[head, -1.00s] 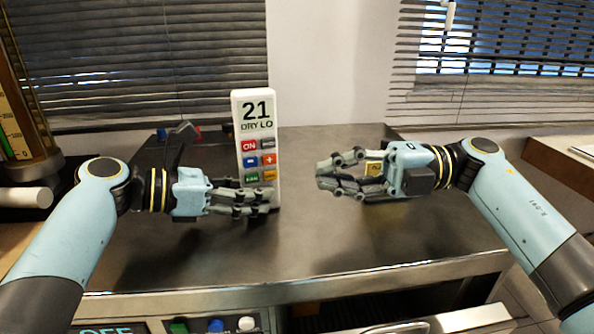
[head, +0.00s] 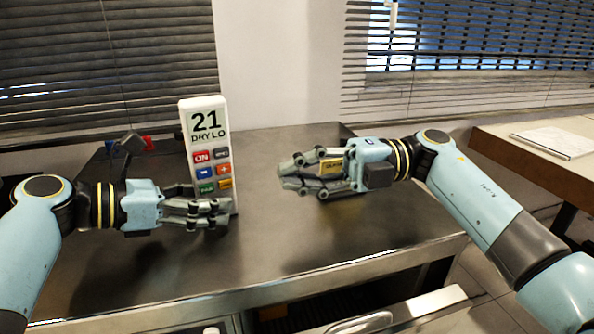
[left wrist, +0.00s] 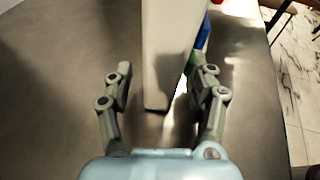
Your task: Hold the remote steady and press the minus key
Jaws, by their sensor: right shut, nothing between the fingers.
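The white remote (head: 207,143) stands upright on the metal table, its screen reading 21 DRY LO. Below are several coloured keys. The blue key (head: 204,173) sits left of the red plus key (head: 224,169); its mark is too small to read surely. My left gripper (head: 226,212) is at the remote's lower part. In the left wrist view the remote (left wrist: 165,50) stands between the spread fingers (left wrist: 163,77), with a gap at the left finger; contact on the right is unclear. My right gripper (head: 282,177) is shut and empty, to the right of the remote, apart from it.
The metal table (head: 300,240) has clear room in front of and between the grippers. A dark object with a red part (head: 147,143) is behind my left gripper. A side table with papers (head: 555,141) is at the right.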

